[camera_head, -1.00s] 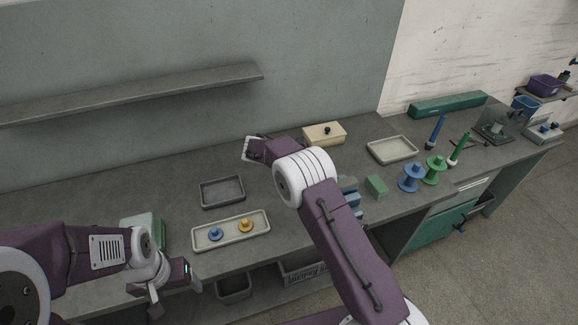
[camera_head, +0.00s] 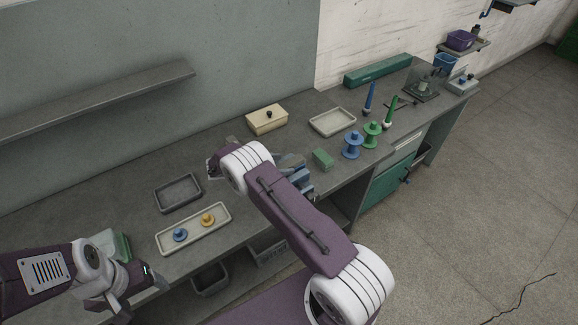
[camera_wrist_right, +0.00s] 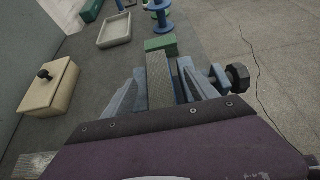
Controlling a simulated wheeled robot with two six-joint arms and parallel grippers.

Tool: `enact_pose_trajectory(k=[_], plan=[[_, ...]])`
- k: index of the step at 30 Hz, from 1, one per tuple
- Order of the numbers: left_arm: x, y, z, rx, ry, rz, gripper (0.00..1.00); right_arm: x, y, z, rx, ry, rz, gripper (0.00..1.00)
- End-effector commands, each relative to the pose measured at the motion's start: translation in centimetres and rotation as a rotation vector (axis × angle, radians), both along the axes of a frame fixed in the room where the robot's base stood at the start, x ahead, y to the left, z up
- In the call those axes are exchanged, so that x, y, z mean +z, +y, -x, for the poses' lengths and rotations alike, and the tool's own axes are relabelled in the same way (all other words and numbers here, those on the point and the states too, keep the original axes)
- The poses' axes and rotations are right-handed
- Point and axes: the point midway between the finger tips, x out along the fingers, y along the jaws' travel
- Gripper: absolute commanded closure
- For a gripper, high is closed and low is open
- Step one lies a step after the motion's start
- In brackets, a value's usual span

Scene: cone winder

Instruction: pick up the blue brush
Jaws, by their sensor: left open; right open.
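The blue brush (camera_head: 370,96) stands upright at the back right of the bench, handle up, beside a similar green brush (camera_head: 391,106). In the right wrist view only a small blue piece shows at the top edge, and I cannot tell if it is the brush. My left gripper (camera_head: 136,297) is open at the bench's front left.
A blue spool (camera_head: 352,146) and a green spool (camera_head: 372,135) stand before the brushes. An empty pale tray (camera_head: 332,121), cream box (camera_head: 267,119) and green block (camera_head: 323,158) lie left of them. A long green box (camera_head: 377,71) is behind. Floor at right is clear.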

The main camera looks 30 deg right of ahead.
Motion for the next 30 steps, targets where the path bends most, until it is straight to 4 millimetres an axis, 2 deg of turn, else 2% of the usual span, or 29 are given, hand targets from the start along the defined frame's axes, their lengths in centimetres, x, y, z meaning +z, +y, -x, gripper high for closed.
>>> enact_pose_trajectory(k=[3, 8, 11, 15, 16, 25, 30], plan=[[0.7, 0.0, 0.0, 0.000, 0.000, 0.000, 0.25, -0.7, -1.5, -0.1, 0.000, 0.000, 0.000, 0.33], [0.5, 0.0, 0.0, 0.000, 0.000, 0.000, 0.25, -0.9, -1.5, -0.2, 0.001, -0.002, 0.000, 0.33], [0.5, 0.0, 0.0, 0.000, 0.000, 0.000, 0.25, -0.9, -1.5, -0.2, 0.001, -0.002, 0.000, 0.55], [0.5, 0.0, 0.0, 0.000, 0.000, 0.000, 0.25, -0.8, -1.5, -0.2, 0.001, -0.002, 0.000, 0.94], [0.5, 0.0, 0.0, 0.000, 0.000, 0.000, 0.25, -0.8, -1.5, -0.2, 0.001, -0.002, 0.000, 1.00], [0.9, 0.0, 0.0, 0.000, 0.000, 0.000, 0.25, -0.3, -1.5, -0.2, 0.001, -0.003, 0.000, 1.00], [2.5, 0.0, 0.0, 0.000, 0.000, 0.000, 0.25, 2.1, -1.5, -0.3, 0.001, -0.004, 0.000, 1.00]])
